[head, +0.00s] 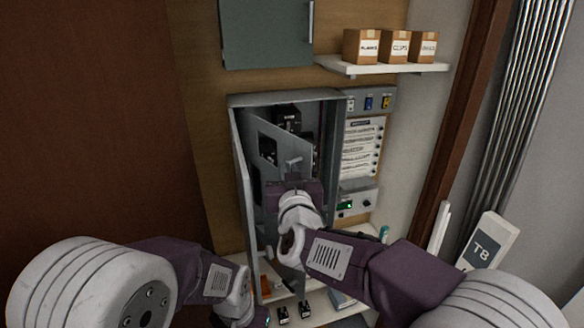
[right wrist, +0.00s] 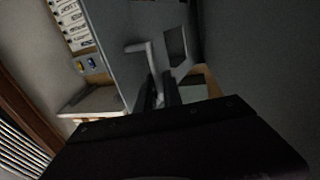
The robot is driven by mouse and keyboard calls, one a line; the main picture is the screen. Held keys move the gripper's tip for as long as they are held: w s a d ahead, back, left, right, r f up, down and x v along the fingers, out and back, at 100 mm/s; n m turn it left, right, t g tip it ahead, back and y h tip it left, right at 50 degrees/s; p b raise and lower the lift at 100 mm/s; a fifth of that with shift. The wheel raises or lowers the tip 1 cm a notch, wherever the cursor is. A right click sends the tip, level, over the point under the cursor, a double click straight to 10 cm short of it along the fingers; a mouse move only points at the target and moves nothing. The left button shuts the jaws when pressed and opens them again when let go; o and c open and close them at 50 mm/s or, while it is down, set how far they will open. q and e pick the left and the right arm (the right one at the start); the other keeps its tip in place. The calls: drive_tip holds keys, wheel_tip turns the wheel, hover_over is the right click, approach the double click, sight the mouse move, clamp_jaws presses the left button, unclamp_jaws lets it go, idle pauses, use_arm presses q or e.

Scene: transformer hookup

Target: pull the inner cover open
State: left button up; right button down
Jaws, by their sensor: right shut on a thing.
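The grey metal cabinet (head: 333,108) is open on the wall. Its inner cover (head: 265,138) is a grey panel with a cut-out window, standing at an angle with dark parts visible behind it. The cover's handle (head: 293,161) is a light grey lever. My right gripper (head: 291,174) is shut on the handle; its dark fingers (right wrist: 160,92) reach the lever (right wrist: 148,55) in the right wrist view. The fingers hide part of the grip. Only my left arm's forearm and wrist show at the lower left; its gripper is not visible.
A panel with switches (head: 368,102) and a label sheet (head: 361,147) is at the right. A shelf (head: 380,67) with cartons is above. Small items lie on a ledge (head: 318,305) below.

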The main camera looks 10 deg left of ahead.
use_arm(q)
drive_tip(key=shift+w+d, duration=0.25)
drive_tip(key=shift+w, duration=0.05)
use_arm(e)
drive_tip(key=shift+w+d+r, duration=0.35)
drive_tip(key=shift+r, duration=0.1)
drive_tip(key=c, duration=1.6)
unclamp_jaws()
drive_tip(key=shift+a, duration=0.1)
drive_tip(key=shift+o, duration=0.6)
drive_tip(key=shift+a, duration=0.3)
use_arm(q)
drive_tip(key=shift+a, duration=0.25)
drive_tip(key=shift+d, duration=0.1)
use_arm(e)
drive_tip(key=shift+w+d, duration=0.1)
drive_tip(key=shift+d, duration=0.1)
drive_tip(key=shift+f, duration=0.1)
